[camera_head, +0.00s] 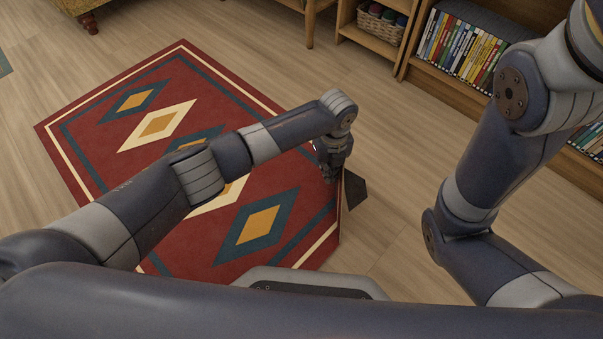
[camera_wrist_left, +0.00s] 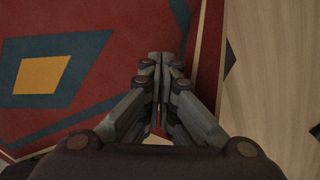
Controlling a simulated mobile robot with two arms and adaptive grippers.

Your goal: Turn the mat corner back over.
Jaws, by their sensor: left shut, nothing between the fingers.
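The red mat (camera_head: 150,105) with diamond patterns lies on the wood floor and fills the left of the left wrist view (camera_wrist_left: 110,22). At its right edge, a small dark flap (camera_head: 354,190) sticks out past the red side; it looks like the dark underside of the mat corner. A dark pointed bit (camera_wrist_left: 230,58) shows over the floor in the left wrist view. My left gripper (camera_head: 329,176) points down just left of the flap, over the mat's border. Its fingers (camera_wrist_left: 160,60) are shut and empty. Whether they touch the mat is unclear. My right gripper is out of view.
A wooden shelf with DVD cases (camera_head: 460,48) stands at the upper right, beside a wicker basket (camera_head: 381,22). A furniture leg (camera_head: 310,25) stands at the top. Bare floor (camera_head: 395,150) lies between the mat and the shelf. My right arm crosses the right side.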

